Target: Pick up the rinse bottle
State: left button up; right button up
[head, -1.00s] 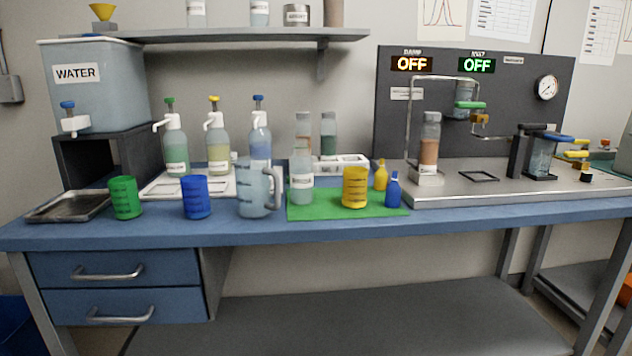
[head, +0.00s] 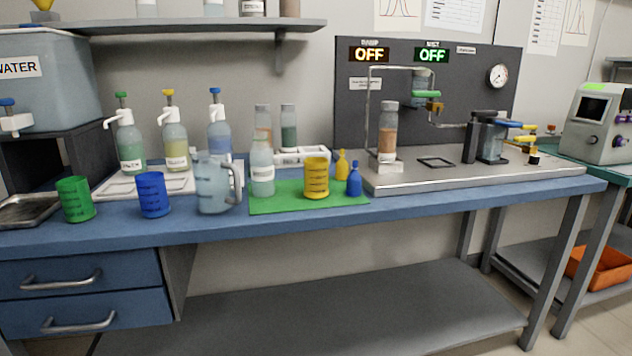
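No label that I can read says rinse, so I cannot tell for sure which bottle is the rinse bottle. A clear labelled bottle (head: 262,172) stands upright at the left end of the green mat (head: 287,206). A small yellow bottle (head: 342,165) and a small blue bottle (head: 354,182) stand near the mat's right end. Three pump bottles stand behind on a white tray: green (head: 129,148), yellow (head: 175,146) and blue (head: 219,140). Neither of my grippers shows in the head view.
A clear jug (head: 212,190), blue cup (head: 153,196) and green cup (head: 75,201) stand along the front of the blue bench (head: 250,229). A yellow cup (head: 316,182) stands on the mat. A metal platform (head: 470,176) with an apparatus fills the right.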

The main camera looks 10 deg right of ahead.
aim_at(262, 157)
jog(key=i+j+z, duration=0.3)
jog(key=i+j, duration=0.15)
jog(key=j, duration=0.25)
jog(key=i+j+z, duration=0.2)
jog(key=j, duration=0.15)
